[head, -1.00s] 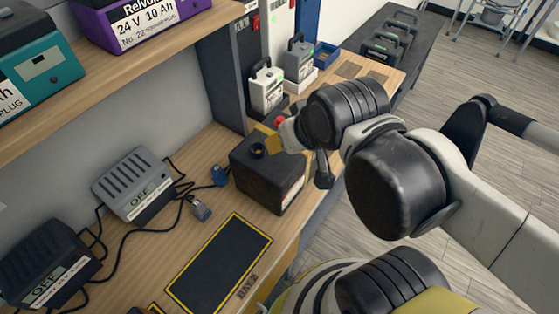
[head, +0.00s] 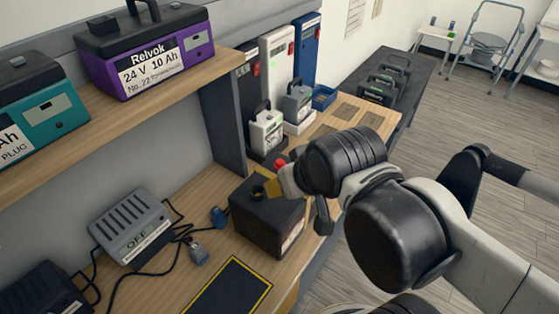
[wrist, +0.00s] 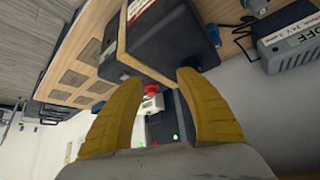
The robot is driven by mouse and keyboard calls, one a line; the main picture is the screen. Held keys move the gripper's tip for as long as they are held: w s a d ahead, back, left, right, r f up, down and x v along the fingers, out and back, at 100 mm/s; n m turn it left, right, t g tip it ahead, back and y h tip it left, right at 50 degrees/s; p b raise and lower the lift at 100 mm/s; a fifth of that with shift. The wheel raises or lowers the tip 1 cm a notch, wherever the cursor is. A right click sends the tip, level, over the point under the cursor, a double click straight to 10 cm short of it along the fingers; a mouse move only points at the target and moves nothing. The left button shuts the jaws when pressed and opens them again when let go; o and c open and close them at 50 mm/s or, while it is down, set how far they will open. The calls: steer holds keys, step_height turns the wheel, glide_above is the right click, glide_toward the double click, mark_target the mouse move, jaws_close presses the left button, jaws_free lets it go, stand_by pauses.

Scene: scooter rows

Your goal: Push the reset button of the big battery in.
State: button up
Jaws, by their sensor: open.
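A big black battery-like box (head: 265,225) stands on the wooden bench, with a dark round fitting (head: 258,191) on its top. My gripper (head: 271,187) is at the box's top, over its far right side; my wrist hides part of it. In the wrist view the yellow fingers of my gripper (wrist: 158,77) are spread, with nothing held. The dark box (wrist: 170,40) with a yellow edge is just beyond them. A red knob (wrist: 151,90) shows between the fingers; it also shows in the head view (head: 281,163). I cannot tell whether it is on the box or touched.
A white battery (head: 266,130) and a grey one (head: 298,103) stand behind. A grey charger (head: 132,228) with cables lies at left. A yellow-edged dark mat (head: 228,290) lies in front. A shelf with a purple battery (head: 150,65) is above left.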

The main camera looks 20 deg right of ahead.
jaws_close()
stand_by(1.3)
